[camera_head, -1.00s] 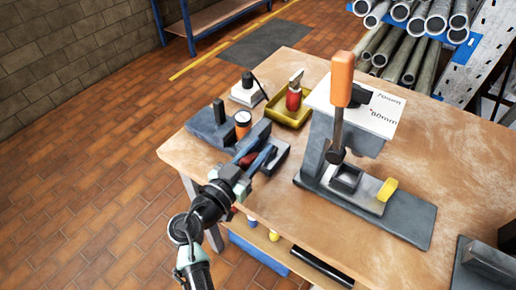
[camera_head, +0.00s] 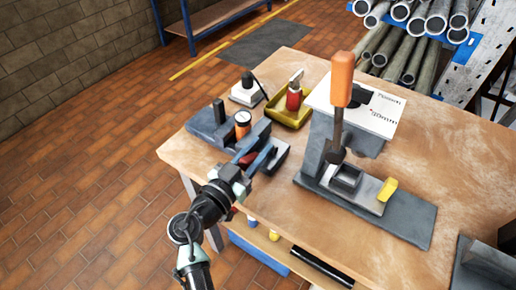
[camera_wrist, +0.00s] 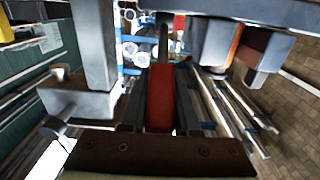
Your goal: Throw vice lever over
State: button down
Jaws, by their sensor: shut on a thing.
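The vice (camera_head: 205,125) is a dark grey block tool at the near left corner of the workbench. Its lever (camera_wrist: 160,98) has a red grip and stands between my two fingers in the wrist view. My gripper (camera_head: 256,158) reaches in from the bench's front edge beside the vice. The gripper is shut on the red lever, with dark fingers on both sides of it. In the head view only a little red shows between the fingers, and the rest of the lever is hidden.
A yellow tray (camera_head: 275,115) with a red-handled item lies further back. A press with an orange handle (camera_head: 342,78) stands to the right.

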jog(key=shift+r, duration=0.15)
jog(key=r+g+p, duration=0.1)
jog(key=p, duration=0.1)
jog(key=w+y+p, duration=0.1)
jog(key=p, duration=0.1)
jog(key=shift+d+r+g, duration=0.35)
jog(key=shift+g, duration=0.05)
jog(key=g+y+p, duration=0.1)
jog(key=p, duration=0.1)
jog(key=w+d+r+g+p, duration=0.1)
jog(key=p, duration=0.1)
jog(key=shift+w+y, duration=0.25)
jog(key=shift+y, duration=0.15)
jog(key=g+p, duration=0.1)
jog(key=w+d+g+y+p, duration=0.1)
jog(key=p, duration=0.1)
jog(key=shift+w+d+r+y, duration=0.15)
jog(key=shift+w+r+y, duration=0.05)
jog(key=shift+w+y, duration=0.1)
jog(key=shift+w+d+g+y+p, duration=0.3)
jog(key=shift+w+g+y+p, duration=0.25)
jog(key=shift+g, duration=0.25)
jog(key=shift+w+d+f+g+y+p, duration=0.4)
jog(key=shift+w+d+g+y+p, duration=0.25)
jog(key=shift+g, duration=0.55)
jog(key=shift+w, duration=0.1)
jog(key=c, duration=0.6)
grip_release()
jog(key=shift+c, duration=0.2)
